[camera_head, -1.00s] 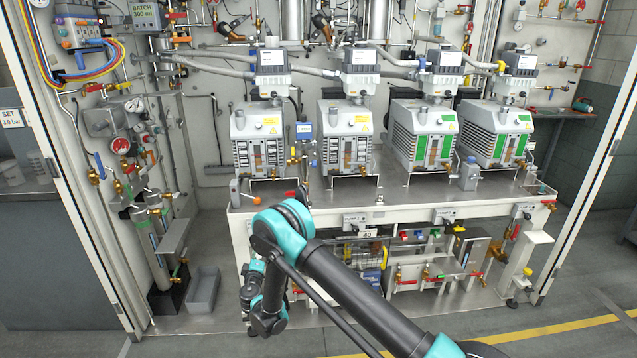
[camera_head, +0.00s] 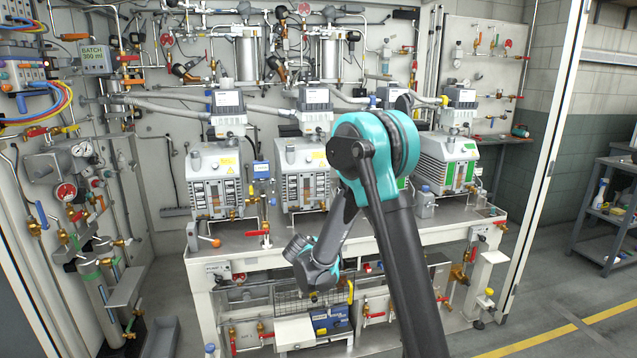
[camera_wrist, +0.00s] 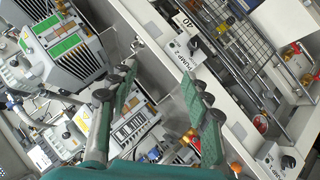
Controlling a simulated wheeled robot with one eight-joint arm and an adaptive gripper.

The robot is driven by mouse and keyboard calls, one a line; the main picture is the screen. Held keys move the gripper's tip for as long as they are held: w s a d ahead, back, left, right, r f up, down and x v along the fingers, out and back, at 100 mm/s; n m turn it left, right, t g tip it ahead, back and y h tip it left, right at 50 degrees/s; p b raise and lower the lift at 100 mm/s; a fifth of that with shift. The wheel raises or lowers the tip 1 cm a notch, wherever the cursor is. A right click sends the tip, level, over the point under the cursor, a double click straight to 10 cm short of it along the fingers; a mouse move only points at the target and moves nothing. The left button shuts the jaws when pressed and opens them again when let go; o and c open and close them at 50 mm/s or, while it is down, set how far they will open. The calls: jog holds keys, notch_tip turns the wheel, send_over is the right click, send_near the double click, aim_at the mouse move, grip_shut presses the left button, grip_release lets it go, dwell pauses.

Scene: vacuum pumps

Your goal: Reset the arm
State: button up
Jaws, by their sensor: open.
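My gripper (camera_wrist: 166,92) is open and empty in the wrist view, with its two green-padded fingers apart. It is above the front edge of the pump bench (camera_wrist: 150,78). In the head view my wrist hangs low in front of the bench (camera_head: 245,242), and I cannot make out the fingers there. My arm rises to a high elbow and hides much of the pump row's middle. A left pump (camera_head: 215,190), a second pump (camera_head: 303,172) and a right green-panelled pump (camera_head: 447,162) stand on the bench. A green-panelled pump (camera_wrist: 72,48) also shows in the wrist view.
A control box marked PUMP 2 (camera_wrist: 186,50) and a wire basket (camera_wrist: 240,45) are close to my fingers. Gas cylinders (camera_head: 95,290) and a grey bin (camera_head: 160,338) stand at the left. A shelf cart (camera_head: 612,215) stands at the right, with open floor (camera_head: 535,290) before it.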

jog(key=s+d+r+m+g, duration=0.2)
jog(key=s+d+m+g, duration=0.2)
jog(key=s+d, duration=1.15)
jog(key=s+d+f+m+g+y, duration=0.1)
jog(key=s, duration=0.9)
jog(key=s+d+f+m+g+y, duration=0.1)
jog(key=s+d+f+y, duration=0.1)
jog(key=s, duration=0.8)
jog(key=shift+s+m+g, duration=0.3)
jog(key=shift+g, duration=0.1)
jog(key=shift+f, duration=0.1)
